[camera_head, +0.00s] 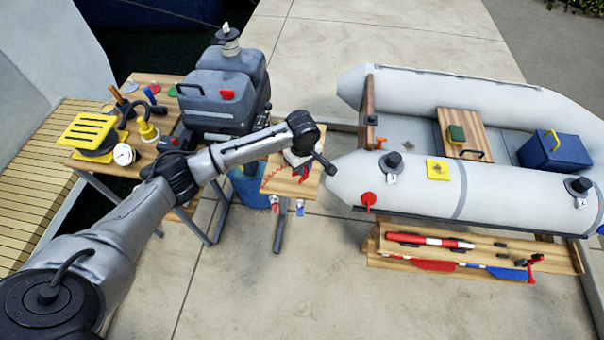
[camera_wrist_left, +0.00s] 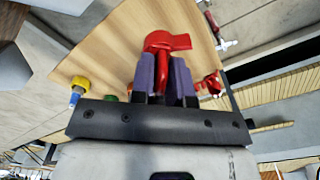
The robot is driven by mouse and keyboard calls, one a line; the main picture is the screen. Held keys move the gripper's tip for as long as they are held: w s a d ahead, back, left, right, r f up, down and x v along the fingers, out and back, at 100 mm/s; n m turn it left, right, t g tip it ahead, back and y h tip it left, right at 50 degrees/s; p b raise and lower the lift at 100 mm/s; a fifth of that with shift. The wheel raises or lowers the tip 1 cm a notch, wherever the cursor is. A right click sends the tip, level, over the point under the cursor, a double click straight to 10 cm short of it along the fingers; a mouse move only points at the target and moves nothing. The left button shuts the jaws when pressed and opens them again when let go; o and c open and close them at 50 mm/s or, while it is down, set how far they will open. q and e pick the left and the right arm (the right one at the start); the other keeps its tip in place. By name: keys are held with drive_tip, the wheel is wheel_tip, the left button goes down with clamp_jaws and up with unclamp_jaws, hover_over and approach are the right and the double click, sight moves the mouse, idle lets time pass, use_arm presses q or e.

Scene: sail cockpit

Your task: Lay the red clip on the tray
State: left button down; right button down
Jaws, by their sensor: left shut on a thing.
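My left gripper (camera_head: 302,163) is over the small wooden tray-like top (camera_head: 276,181) of a stand in the middle of the head view. In the left wrist view the purple-grey fingers of this gripper (camera_wrist_left: 166,72) are shut on a red clip (camera_wrist_left: 166,41), whose head sticks out past the fingertips. The pale wooden surface (camera_wrist_left: 105,48) lies behind the clip there. I cannot tell whether the clip touches the wood. In the head view the clip is mostly hidden by the gripper. My right gripper is not in view.
A grey inflatable boat (camera_head: 470,195) lies to the right. A low wooden shelf (camera_head: 480,258) holds paddles. The paving in front is clear.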

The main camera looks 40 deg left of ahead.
use_arm(q)
drive_tip(key=shift+a+f, duration=0.15)
drive_tip(key=shift+f, duration=0.4)
drive_tip(key=shift+f+b, duration=0.6)
drive_tip(key=shift+f, duration=0.95)
drive_tip(key=c, duration=1.1)
unclamp_jaws()
drive_tip(key=shift+f, duration=0.1)
